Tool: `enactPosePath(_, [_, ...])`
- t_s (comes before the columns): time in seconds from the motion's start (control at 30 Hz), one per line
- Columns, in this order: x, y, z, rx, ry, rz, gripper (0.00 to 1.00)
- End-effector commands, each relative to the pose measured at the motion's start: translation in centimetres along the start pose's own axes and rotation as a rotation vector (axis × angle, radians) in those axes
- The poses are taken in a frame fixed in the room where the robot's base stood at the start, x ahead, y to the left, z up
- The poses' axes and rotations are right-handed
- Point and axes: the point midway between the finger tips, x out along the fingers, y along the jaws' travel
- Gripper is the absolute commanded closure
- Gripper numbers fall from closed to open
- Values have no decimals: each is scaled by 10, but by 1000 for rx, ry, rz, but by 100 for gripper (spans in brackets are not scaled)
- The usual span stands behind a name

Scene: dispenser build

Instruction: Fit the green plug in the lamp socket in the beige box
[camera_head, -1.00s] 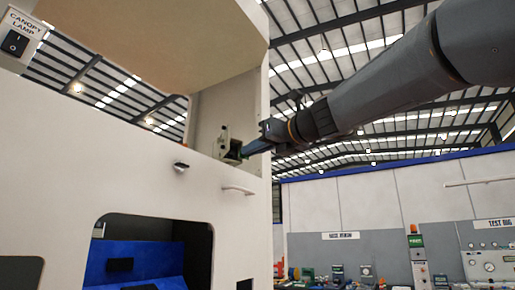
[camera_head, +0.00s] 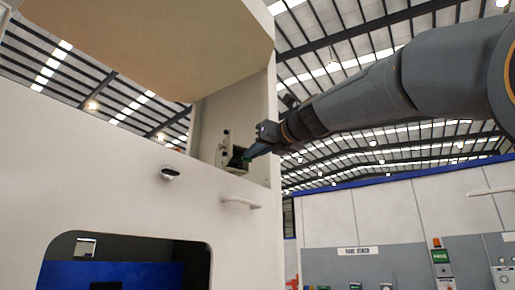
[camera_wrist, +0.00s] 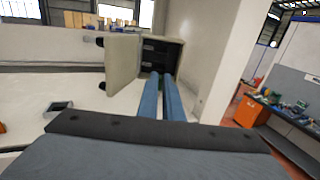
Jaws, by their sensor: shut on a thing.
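The beige box (camera_head: 226,150) is mounted on the pale wall panel under the overhang, its dark opening facing my arm. In the wrist view the beige box (camera_wrist: 124,66) has its lid swung open to the left, with dark sockets inside. Which one is the lamp socket I cannot tell. My gripper (camera_head: 248,155) is shut, its fingertips at the mouth of the box. In the wrist view my gripper (camera_wrist: 161,76) has two blue fingers close together, pointing into the opening. The green plug (camera_head: 246,160) shows only as a small green bit at the fingertips; the fingers hide the rest.
A pale handle (camera_head: 240,202) and a dark-and-white fitting (camera_head: 171,174) stick out of the panel below the box. The overhang (camera_head: 150,45) is above. A workbench (camera_wrist: 290,117) and orange cabinet (camera_wrist: 249,108) stand to the right in the wrist view.

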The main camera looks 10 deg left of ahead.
Motion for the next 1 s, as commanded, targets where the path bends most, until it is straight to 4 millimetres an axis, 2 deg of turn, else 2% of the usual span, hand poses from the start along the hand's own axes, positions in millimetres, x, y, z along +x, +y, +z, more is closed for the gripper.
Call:
enactPosePath(0.6, [55,4,2,0,2,6,100])
enactPosePath(1.0, [68,3,0,0,0,4,100])
